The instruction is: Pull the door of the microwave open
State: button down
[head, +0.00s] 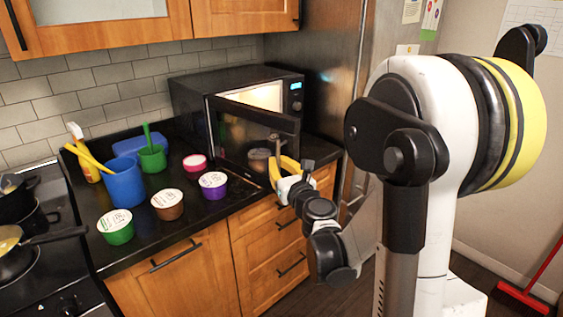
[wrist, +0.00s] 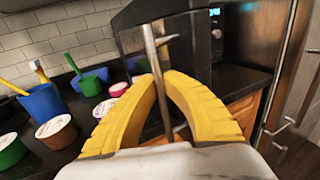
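The black microwave (head: 232,78) stands on the counter at the back right in the head view. Its door (head: 235,135) is partly open, swung out from the left side, and the lit interior shows above its top edge. My gripper (head: 276,160) is at the door's free right side. In the wrist view, the upright metal door handle (wrist: 152,50) runs between the yellow fingers of my gripper (wrist: 161,76), which close in on it from both sides. The exact finger contact is small and hard to see.
Several lidded tubs, including a purple one (head: 213,186), and a blue cup (head: 124,184) stand on the dark counter left of the door. A stove with pans (head: 15,245) is at far left. A steel fridge (head: 325,60) stands right of the microwave.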

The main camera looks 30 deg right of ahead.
jog(key=shift+s, duration=0.2)
jog(key=c, duration=1.5)
grip_release()
jog(key=shift+s+d, duration=0.1)
jog(key=shift+s, duration=0.05)
jog(key=s+a, duration=0.2)
jog(key=s, duration=0.9)
jog(key=shift+s+a, duration=0.15)
jog(key=shift+s, duration=0.15)
